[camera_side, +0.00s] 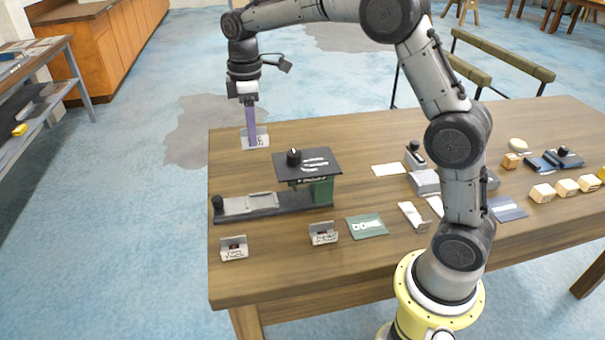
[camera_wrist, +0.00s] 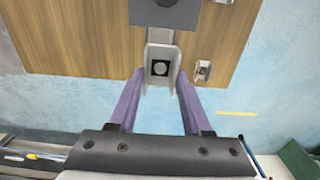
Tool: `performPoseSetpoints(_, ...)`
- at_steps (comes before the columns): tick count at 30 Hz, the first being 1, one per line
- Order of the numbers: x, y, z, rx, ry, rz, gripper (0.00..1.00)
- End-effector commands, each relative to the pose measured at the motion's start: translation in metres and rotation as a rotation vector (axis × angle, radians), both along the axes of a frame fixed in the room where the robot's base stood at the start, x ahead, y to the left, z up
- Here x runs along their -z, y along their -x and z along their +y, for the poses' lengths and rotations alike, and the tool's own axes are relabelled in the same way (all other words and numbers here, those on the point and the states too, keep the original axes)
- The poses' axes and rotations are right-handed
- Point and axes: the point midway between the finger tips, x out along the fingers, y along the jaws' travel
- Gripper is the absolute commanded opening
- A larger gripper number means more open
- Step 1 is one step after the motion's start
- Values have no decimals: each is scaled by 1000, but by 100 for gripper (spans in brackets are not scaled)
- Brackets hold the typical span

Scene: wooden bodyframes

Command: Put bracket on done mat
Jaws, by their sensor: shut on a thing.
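My gripper (camera_side: 252,143) points down at the far left corner of the table in the side view. In the wrist view its two purple fingers (camera_wrist: 160,84) are shut on the bracket (camera_wrist: 160,52), a pale grey channel-shaped piece with a black square and a light disc on it. In the side view the bracket (camera_side: 262,133) is a pale piece at the fingertips; I cannot tell whether it touches the table. The done mat (camera_side: 367,231) is dark green with white "DONE" lettering. It lies near the table's front edge, well right of my gripper, and nothing lies on it.
A black and green press (camera_side: 320,189) with a long low base stands between my gripper and the mat. Two small labelled holders (camera_side: 233,249) (camera_side: 323,234) stand near the front edge. Pale parts (camera_side: 411,215) lie right of the mat. Several blocks (camera_side: 566,187) stand farther right.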

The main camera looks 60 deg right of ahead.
Motion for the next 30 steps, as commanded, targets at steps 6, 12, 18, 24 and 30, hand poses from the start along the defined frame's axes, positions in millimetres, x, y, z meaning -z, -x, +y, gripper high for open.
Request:
performPoseSetpoints(6, -8, 19, -10, 2, 0, -1, 0)
performPoseSetpoints(12, -19, 84, -34, 6, 1, -2, 0)
performPoseSetpoints(18, -18, 164, -49, 5, 1, -2, 0)
performPoseSetpoints(24, -4, 244, -50, 5, 1, -3, 0)
performPoseSetpoints(30, 23, 318, -39, 5, 1, -3, 0)
